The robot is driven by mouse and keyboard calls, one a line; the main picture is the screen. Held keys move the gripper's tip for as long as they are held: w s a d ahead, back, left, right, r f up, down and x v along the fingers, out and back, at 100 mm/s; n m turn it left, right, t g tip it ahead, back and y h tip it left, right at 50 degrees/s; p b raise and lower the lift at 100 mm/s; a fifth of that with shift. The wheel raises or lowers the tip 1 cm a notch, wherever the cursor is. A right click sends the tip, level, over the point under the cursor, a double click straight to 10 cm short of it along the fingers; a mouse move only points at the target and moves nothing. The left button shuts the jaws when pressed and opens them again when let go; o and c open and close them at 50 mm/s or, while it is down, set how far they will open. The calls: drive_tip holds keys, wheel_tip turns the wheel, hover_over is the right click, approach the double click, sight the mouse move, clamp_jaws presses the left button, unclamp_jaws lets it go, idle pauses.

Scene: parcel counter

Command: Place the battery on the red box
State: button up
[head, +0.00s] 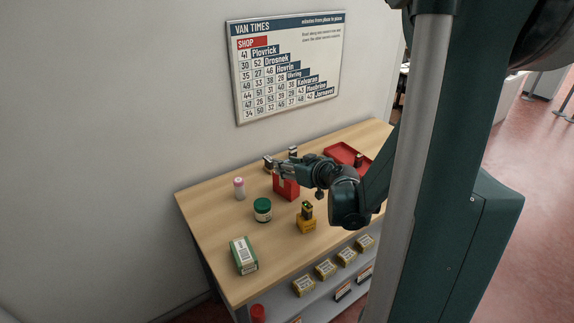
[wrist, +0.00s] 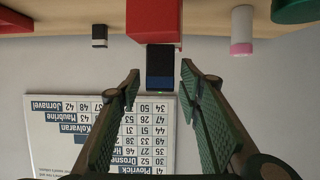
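A red box (head: 287,188) stands on the counter; it also shows at the top of the wrist view (wrist: 153,20), which is upside down. A dark block with a blue band (wrist: 160,68), apparently the battery, rests upright on its top. My gripper (wrist: 160,78) is open, with a finger on each side of the block in the picture and visible gaps to it. In the head view my gripper (head: 279,165) is over the red box and hides most of its top, so the block is not clear there.
A pink-capped white bottle (head: 239,188), green-lidded jar (head: 263,210) and green carton (head: 243,256) stand to the left. A yellow box (head: 306,226) bears a dark item. A black-and-white block (wrist: 99,36) stands behind. A red tray (head: 345,152) lies at the back right.

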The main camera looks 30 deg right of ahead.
drive_tip(key=p+v, duration=0.2)
drive_tip(key=v, duration=1)
idle(0.7)
drive_tip(key=s+a+r+g+y, duration=0.1)
drive_tip(key=s+a+g+y, duration=0.2)
drive_tip(key=a, duration=1.5)
drive_tip(key=s+a+r+g+h, duration=0.3)
drive_tip(key=s+a, duration=0.7)
drive_tip(key=s, duration=0.2)
drive_tip(key=shift+r, duration=0.2)
